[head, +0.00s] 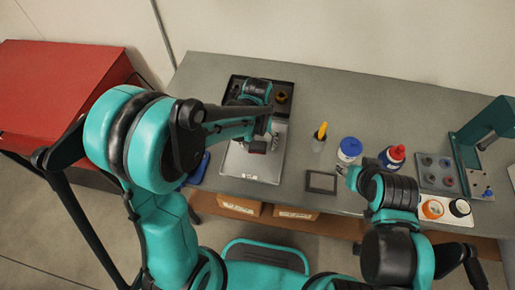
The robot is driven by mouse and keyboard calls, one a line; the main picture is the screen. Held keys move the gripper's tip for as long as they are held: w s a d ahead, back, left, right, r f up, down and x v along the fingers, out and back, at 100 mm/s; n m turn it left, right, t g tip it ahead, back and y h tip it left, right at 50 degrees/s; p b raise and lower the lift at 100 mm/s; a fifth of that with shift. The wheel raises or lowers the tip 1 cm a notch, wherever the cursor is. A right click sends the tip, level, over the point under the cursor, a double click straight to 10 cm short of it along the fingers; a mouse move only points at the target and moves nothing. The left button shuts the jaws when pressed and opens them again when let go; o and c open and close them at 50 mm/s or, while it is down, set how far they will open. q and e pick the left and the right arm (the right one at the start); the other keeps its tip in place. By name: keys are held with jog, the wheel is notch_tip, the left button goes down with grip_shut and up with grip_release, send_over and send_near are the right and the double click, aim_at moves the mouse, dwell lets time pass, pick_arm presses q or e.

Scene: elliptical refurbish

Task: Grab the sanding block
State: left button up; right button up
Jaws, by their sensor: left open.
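My left gripper (264,143) is open and hangs over the silver tray (240,165), seen from above beyond my left forearm. A small dark, brownish shape at the gripper's fingers may be the sanding block, but it is too small and too covered to tell it from the gripper. My left arm hides part of the tray and of the black tray behind it. My right arm is bent over the right part of the bench. Its gripper is hard to make out near the blue-capped jar.
A black tray (290,84) holds a brown round part (282,97). A yellow-handled tool (321,132), a blue-capped jar (349,149), a red-capped bottle (394,155) and a dark square tray (321,182) stand to the right. A green press (478,135) is at far right. A red cabinet (60,90) stands left.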

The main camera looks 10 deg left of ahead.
pick_arm(q)
jog(key=shift+f, duration=0.3)
jog(key=c, duration=1.3)
jog(key=shift+o, duration=0.2)
jog(key=shift+r, duration=0.15)
